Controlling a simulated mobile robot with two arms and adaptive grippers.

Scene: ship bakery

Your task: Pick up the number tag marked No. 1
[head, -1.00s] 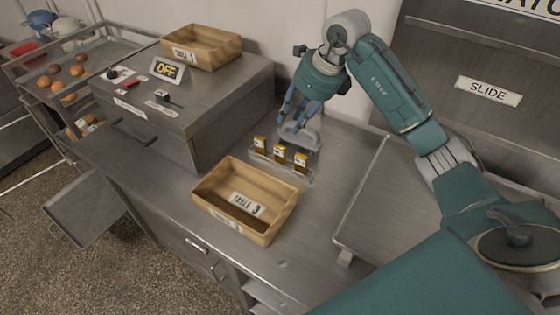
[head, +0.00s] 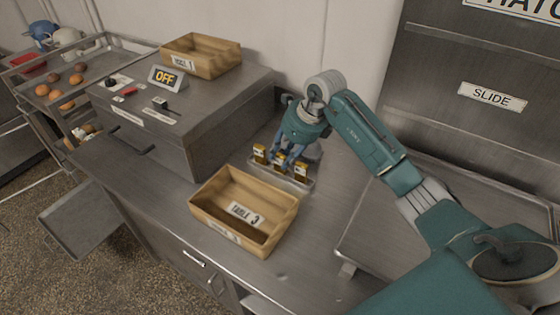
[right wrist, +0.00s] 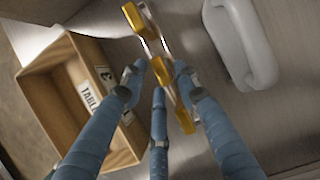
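Three yellow number tags stand in a row on a small metal rack (head: 305,184) on the counter. In the head view they are the left tag (head: 260,153), the middle tag (head: 280,162) and the right tag (head: 300,171). Their numbers are too small to read, so I cannot tell which is No. 1. My right gripper (head: 287,158) is down at the row, its fingers partly covering the tags. In the right wrist view its fingers are apart, with the middle tag (right wrist: 160,70) between the fingertips; contact is unclear. My left gripper is out of view.
A wooden box labelled Table 3 (head: 215,222) stands just in front of the rack. A metal cabinet (head: 225,112) with an OFF sign and another wooden box (head: 222,62) is to the left. A pale looped object (right wrist: 262,72) lies beside the row. A metal tray (head: 348,235) is right.

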